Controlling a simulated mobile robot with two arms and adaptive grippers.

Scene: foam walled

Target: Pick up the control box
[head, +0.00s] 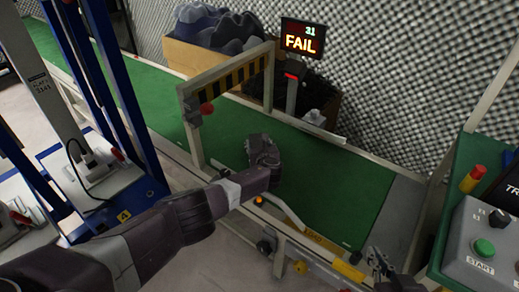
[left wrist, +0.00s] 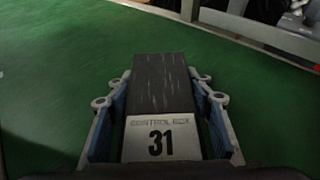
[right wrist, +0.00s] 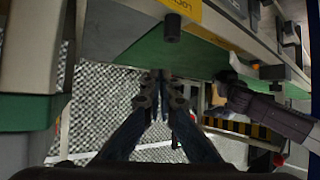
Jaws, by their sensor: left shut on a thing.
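The control box (left wrist: 160,98) is a dark block with a white end label reading "CONTROL BOX" and "31". In the left wrist view it sits between the two blue-padded fingers of my left gripper (left wrist: 160,115), which is shut on it over the green conveyor belt (left wrist: 45,60). In the head view my left gripper (head: 264,152) is over the belt and hides most or all of the box. I cannot tell whether the box touches the belt. My right gripper (head: 380,265) is near the belt's lower right end. Its fingertips (right wrist: 161,85) meet with nothing visible between them.
A striped gate (head: 235,78) spans the belt left of my left gripper. A bin of dark lumps (head: 220,28) stands at the back. A control panel with a green START button (head: 485,248) is at right.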

